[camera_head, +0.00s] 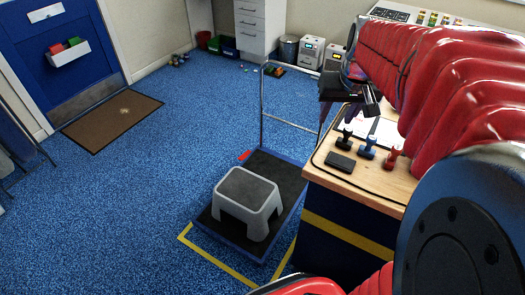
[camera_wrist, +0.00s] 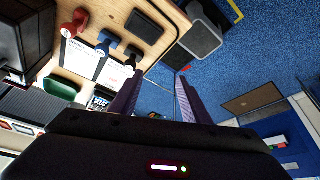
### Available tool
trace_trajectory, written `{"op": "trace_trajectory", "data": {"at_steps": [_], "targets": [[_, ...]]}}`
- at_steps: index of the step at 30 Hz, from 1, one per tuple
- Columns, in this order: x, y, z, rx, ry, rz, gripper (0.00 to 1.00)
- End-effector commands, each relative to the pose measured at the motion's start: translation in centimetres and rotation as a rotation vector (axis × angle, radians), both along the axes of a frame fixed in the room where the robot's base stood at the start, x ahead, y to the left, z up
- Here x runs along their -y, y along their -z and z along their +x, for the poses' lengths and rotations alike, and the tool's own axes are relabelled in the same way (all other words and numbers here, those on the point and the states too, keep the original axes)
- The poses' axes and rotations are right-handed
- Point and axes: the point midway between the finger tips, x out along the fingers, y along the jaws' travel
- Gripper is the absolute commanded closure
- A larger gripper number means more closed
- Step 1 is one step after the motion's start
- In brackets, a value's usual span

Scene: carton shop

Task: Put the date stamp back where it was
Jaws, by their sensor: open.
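Three stamps stand upright in a row on the wooden desk top (camera_head: 385,183): a black one (camera_head: 345,138), a blue one (camera_head: 367,148) and a red one (camera_head: 391,159). I cannot tell which is the date stamp. The wrist view also shows the black stamp (camera_wrist: 133,57), the blue stamp (camera_wrist: 107,40) and the red stamp (camera_wrist: 76,21). A flat black pad (camera_head: 340,161) lies in front of the row. My gripper (camera_wrist: 160,76) is open, with nothing between its fingers. It hangs above the desk's far left edge, apart from the stamps.
White papers (camera_head: 387,131) lie behind the stamps. A grey step stool (camera_head: 247,203) stands on a trolley (camera_head: 288,185) left of the desk. Blue floor beyond is mostly clear.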

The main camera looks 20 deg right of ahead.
Motion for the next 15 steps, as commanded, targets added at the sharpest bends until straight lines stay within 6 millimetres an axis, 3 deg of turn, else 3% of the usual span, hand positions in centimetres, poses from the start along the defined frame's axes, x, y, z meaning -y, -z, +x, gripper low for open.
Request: {"op": "trace_trajectory", "data": {"at_steps": [1,6,15], "targets": [[-2.3,-0.3,-0.3,0.007,-0.034,-0.005,0.57],[-8.5,-0.4,-2.2,0.023,-0.124,-0.009,0.57],[-17.4,0.6,-7.1,0.053,-0.280,-0.014,0.57]]}}
